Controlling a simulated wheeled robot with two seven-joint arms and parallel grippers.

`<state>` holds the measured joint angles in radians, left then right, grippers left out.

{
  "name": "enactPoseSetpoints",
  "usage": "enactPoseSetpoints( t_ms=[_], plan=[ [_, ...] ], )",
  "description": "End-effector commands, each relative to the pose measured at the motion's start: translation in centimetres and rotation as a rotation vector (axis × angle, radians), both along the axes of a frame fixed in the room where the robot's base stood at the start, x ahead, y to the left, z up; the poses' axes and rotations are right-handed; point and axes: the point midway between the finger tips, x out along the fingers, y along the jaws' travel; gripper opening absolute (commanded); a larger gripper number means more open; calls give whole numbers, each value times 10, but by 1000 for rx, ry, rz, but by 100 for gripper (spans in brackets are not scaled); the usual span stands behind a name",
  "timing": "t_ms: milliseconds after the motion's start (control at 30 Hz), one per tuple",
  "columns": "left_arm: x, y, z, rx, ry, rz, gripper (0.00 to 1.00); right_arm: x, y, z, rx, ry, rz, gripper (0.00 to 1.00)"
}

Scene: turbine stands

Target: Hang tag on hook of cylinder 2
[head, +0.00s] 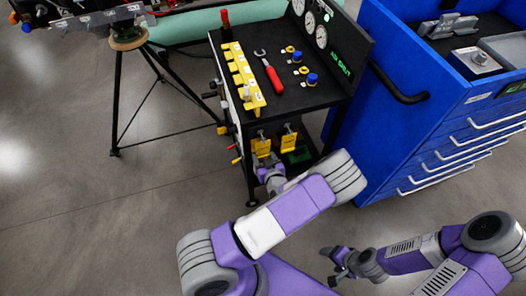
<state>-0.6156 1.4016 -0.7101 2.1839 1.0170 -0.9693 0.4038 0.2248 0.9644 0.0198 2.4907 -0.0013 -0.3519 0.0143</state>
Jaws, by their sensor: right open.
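Two yellow tags show at the front side of a black cart (290,100): a left yellow tag (261,147) and a right yellow tag (289,138). My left gripper (266,163) is at the left tag, just below it in the picture. The arm hides much of its fingers, so I cannot tell whether it grips the tag. No cylinder is clearly labelled 2, and the hooks are too small to make out. My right gripper (337,262) is open and empty above the floor at the lower right.
The cart top carries a yellow rack (244,80), a red-handled wrench (271,74), blue knobs (312,79) and gauges (321,36). A blue drawer cabinet (430,120) stands close on the right. A black tripod stand (118,90) is at left.

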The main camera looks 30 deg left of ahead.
Motion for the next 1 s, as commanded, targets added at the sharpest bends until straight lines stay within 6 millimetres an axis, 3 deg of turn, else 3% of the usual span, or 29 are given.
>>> enactPoseSetpoints(
  t_ms=[33,267,1000],
  plan=[
    [0,0,0,0,0,0,40,0,0,0,0,0,0,72],
    [0,0,0,0,0,0,4,0,0,0,0,0,0,72],
    [-7,-9,0,-1,0,-1,4,0,0,0,0,0,0,72]
  ],
)
